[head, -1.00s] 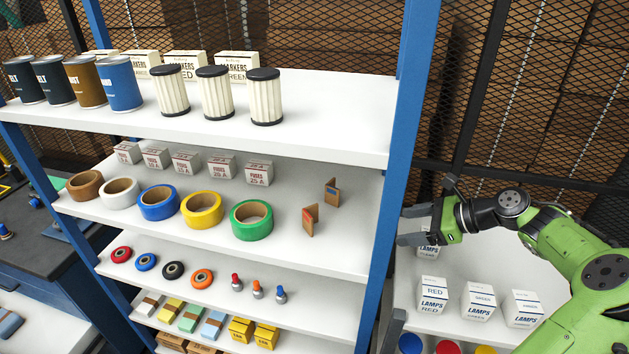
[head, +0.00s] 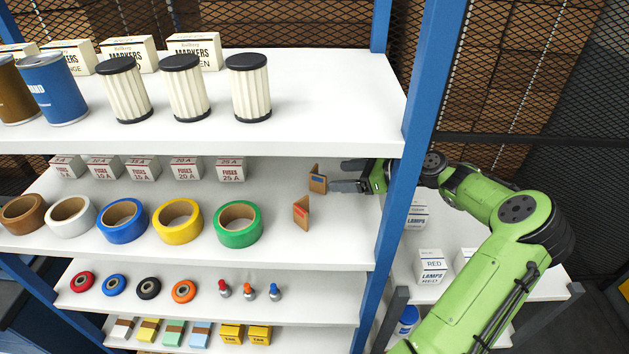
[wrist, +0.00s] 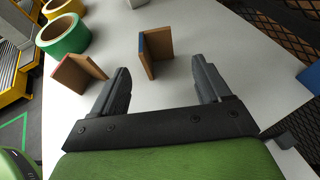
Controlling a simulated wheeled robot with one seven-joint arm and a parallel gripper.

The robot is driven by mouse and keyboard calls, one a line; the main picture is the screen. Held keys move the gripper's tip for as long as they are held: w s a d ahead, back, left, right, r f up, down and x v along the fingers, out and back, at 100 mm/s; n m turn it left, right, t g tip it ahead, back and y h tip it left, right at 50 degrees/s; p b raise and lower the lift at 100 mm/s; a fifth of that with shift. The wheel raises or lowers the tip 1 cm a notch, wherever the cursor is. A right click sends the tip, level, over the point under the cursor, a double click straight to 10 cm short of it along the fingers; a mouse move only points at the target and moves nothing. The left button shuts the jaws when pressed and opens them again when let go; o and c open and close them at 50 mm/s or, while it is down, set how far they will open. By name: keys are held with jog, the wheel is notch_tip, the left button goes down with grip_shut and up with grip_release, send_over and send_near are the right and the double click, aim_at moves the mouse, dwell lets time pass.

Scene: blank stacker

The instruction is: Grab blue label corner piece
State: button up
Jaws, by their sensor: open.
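The blue label corner piece (head: 317,181) is a small brown angled piece with a blue mark, standing upright on the second shelf at its right end. In the wrist view the blue label corner piece (wrist: 155,52) stands ahead of my fingers, roughly between their lines. A second corner piece with a red label (head: 301,211) stands nearer the shelf's front edge; in the wrist view this red label piece (wrist: 78,75) is left of my left finger. My gripper (head: 343,177) is open and empty, just right of the blue label piece. It also shows in the wrist view (wrist: 162,80).
A green tape roll (head: 238,224) stands left of the corner pieces. The top shelf (head: 330,110) lies above my gripper, and a blue post (head: 413,130) is beside my arm. Fuse boxes (head: 231,169) stand behind the tape rolls.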

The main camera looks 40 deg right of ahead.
aim_at(320, 177)
jog(key=x, duration=0.7)
jog(key=shift+w+a, duration=0.15)
jog(key=shift+c, duration=1)
jog(key=c, duration=0.9)
jog(key=shift+r, duration=0.15)
